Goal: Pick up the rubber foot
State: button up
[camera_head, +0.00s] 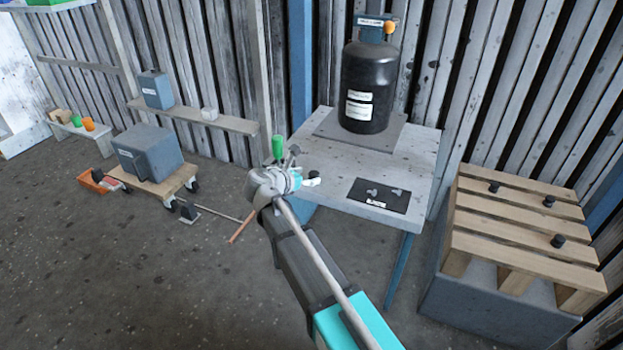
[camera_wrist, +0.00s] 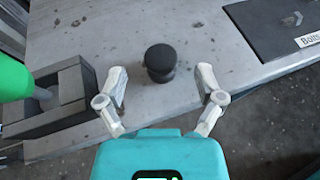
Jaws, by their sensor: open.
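A short black rubber foot (camera_wrist: 160,60) stands upright on the grey worktable (camera_wrist: 195,35), near its front edge, in the wrist view. My gripper (camera_wrist: 162,76) is open, with one finger to each side of the foot and slightly nearer than it. The fingers do not appear to touch it. Several similar black feet (camera_head: 549,201) stand on a wooden pallet (camera_head: 500,212) at the right.
A green-handled object (camera_wrist: 14,78) and a dark bracket (camera_wrist: 62,105) are close to my left finger. A dark mat with small parts (camera_head: 377,195) lies to the right on the table. A black tank (camera_head: 369,88) stands at the back. Floor lies beyond the front edge.

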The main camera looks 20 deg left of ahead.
aim_at(314, 173)
jog(key=shift+b+x, duration=0.45)
jog(key=shift+x, duration=1.1)
jog(key=c, duration=1)
jog(key=shift+r, duration=0.15)
jog(key=shift+c, duration=0.2)
notch_tip(314, 173, up, 3)
jog(key=p, duration=0.3)
jog(key=s+a+r+p, duration=0.4)
jog(key=s+r+p, duration=0.5)
jog(key=s, duration=0.4)
jog(key=shift+s+r+p, duration=0.3)
jog(key=shift+p, duration=0.25)
